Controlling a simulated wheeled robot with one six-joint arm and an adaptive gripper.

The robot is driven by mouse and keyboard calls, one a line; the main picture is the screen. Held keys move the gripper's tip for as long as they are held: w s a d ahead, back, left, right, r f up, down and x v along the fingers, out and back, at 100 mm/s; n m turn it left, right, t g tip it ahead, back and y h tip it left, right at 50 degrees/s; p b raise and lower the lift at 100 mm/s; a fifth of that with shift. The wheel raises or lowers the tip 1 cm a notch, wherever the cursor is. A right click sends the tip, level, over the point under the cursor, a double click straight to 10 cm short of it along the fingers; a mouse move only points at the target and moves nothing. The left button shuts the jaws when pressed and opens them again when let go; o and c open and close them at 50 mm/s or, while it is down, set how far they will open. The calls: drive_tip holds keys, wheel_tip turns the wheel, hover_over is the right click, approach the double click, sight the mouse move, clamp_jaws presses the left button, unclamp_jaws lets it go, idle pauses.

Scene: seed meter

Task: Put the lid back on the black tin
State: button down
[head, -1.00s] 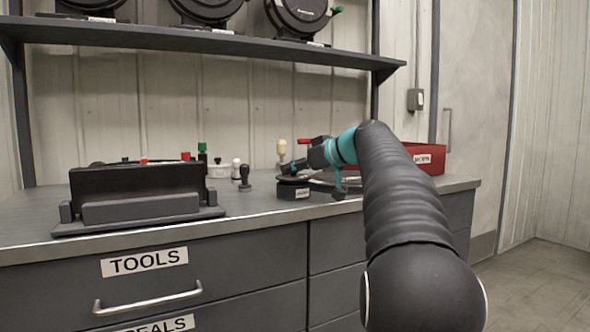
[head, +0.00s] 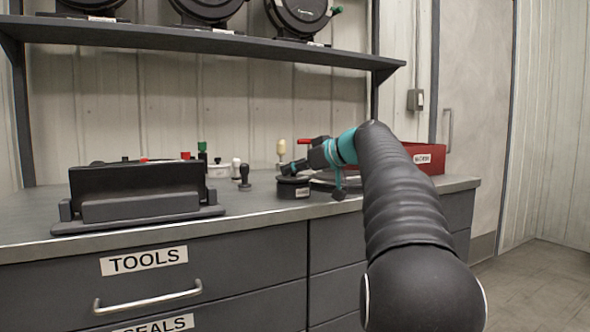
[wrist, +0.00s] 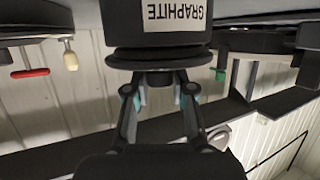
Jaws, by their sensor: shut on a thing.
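The black tin (head: 293,191) stands on the bench with a pale label. In the wrist view the tin (wrist: 165,30) appears upside down, its label reading GRAPHITE. The dark round lid (wrist: 160,58) lies across the tin's mouth, a little wider than the body. It looks level and close against the rim; whether it is fully seated I cannot tell. My gripper (wrist: 160,90) is shut on the lid's knob, with one finger on each side. In the head view my gripper (head: 289,170) is just above the tin, and the lid's knob is hidden.
A red bin (head: 427,158) stands right of my arm. A cream-topped tool (head: 281,150) stands behind the tin. A black stamp-like piece (head: 244,176) and a white jar (head: 219,170) are to its left. A black fixture (head: 138,195) fills the bench's left. A shelf (head: 200,40) overhangs the back.

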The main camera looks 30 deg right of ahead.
idle(0.8)
drive_tip(key=c, duration=0.9)
unclamp_jaws()
drive_tip(key=shift+o, duration=0.2)
drive_tip(key=o, duration=0.4)
drive_tip(key=shift+o, duration=0.2)
drive_tip(key=shift+r, duration=0.1)
drive_tip(key=shift+r+p, duration=2.7)
drive_tip(key=shift+r, duration=0.75)
